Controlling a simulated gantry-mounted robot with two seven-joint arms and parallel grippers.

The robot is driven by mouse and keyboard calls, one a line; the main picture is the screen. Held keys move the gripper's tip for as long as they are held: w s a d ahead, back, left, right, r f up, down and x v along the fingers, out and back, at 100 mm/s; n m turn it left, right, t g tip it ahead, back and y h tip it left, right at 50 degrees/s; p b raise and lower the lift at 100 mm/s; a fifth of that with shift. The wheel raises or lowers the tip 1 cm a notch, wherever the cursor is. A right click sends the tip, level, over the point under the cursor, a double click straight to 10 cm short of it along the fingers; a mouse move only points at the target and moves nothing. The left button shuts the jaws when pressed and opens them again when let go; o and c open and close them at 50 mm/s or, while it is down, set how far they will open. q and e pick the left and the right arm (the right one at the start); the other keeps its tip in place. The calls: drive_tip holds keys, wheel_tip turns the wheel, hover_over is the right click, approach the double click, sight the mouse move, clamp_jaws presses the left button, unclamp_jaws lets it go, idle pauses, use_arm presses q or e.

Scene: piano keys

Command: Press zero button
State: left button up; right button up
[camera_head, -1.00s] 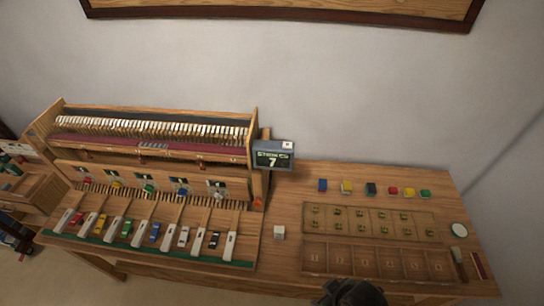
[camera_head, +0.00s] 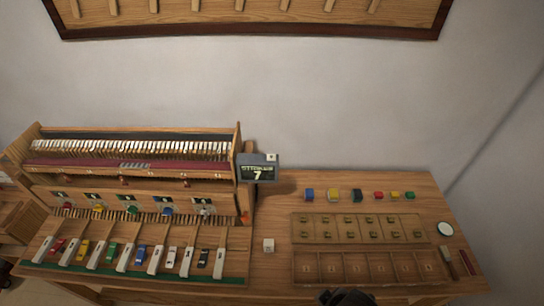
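A small dark display box (camera_head: 258,171) stands at the right end of the piano-like frame and reads 7. A small white button (camera_head: 271,157) sits on its top right corner. Its marking is too small to read, so I cannot confirm that it is the zero button. A dark part that looks like my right gripper (camera_head: 345,297) shows at the bottom edge, well below and right of the display. Its fingers cannot be made out. My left gripper is not in view.
The wooden frame with white keys (camera_head: 155,260) and toy cars fills the left. A white cube (camera_head: 268,245) lies on the table (camera_head: 275,205). Coloured blocks (camera_head: 333,194) line the back right, behind compartment trays (camera_head: 372,228). A round white disc (camera_head: 445,228) is at right.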

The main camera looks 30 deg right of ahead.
drive_tip(key=shift+d, duration=0.15)
clamp_jaws()
idle(0.9)
idle(0.4)
